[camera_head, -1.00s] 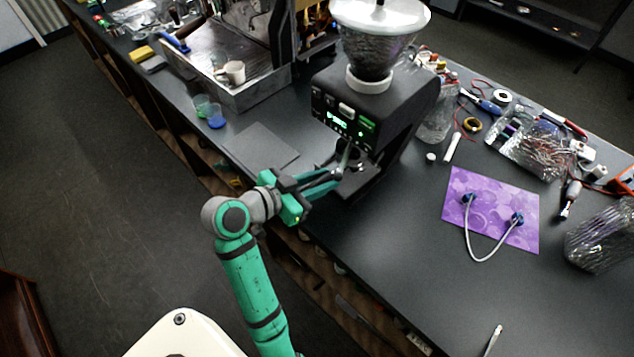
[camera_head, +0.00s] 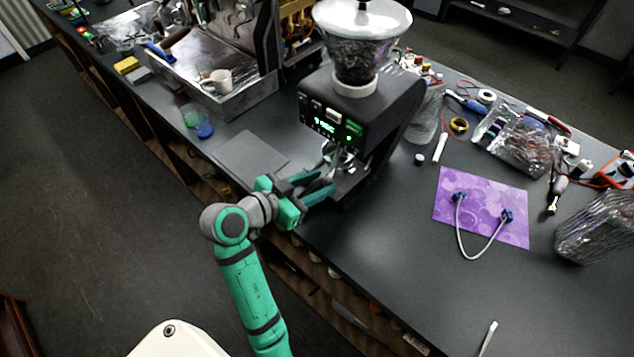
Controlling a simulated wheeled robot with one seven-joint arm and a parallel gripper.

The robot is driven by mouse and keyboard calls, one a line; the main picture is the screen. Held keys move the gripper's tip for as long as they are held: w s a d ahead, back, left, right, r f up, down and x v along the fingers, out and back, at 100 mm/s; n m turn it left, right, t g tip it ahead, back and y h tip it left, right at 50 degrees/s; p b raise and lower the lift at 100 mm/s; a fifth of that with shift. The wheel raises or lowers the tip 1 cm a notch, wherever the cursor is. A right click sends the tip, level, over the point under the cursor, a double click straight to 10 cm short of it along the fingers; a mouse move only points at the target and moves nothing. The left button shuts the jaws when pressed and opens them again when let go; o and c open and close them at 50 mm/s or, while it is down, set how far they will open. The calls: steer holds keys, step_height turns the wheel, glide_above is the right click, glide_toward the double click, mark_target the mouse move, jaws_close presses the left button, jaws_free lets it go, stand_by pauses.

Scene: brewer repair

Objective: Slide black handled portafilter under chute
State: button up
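The black grinder (camera_head: 392,118) has a clear hopper, a green-lit front panel and a chute on its underside. My teal gripper (camera_head: 326,184) is low in front of the grinder, with its fingertips close to the space under the chute. A shiny metal part, probably the portafilter (camera_head: 344,157), shows below the front panel, just beyond the fingertips. I cannot make out its black handle, which may be hidden by the fingers. The two fingers look apart, but whether they grip the handle is too small to tell.
A flat grey mat (camera_head: 250,160) lies left of the grinder. An espresso machine tray holds a white mug (camera_head: 220,80); small cups (camera_head: 203,128) stand nearby. A purple mat (camera_head: 470,212) with a cable and a cluttered tool area lie right. The front right counter is mostly clear.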

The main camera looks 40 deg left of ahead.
steer(key=shift+s+a+f, duration=0.1)
steer(key=shift+s+a, duration=0.05)
steer(key=shift+a, duration=0.1)
steer(key=shift+s+a, duration=0.1)
steer(key=shift+s, duration=0.15)
steer(key=v, duration=1)
steer(key=shift+d+r, duration=0.25)
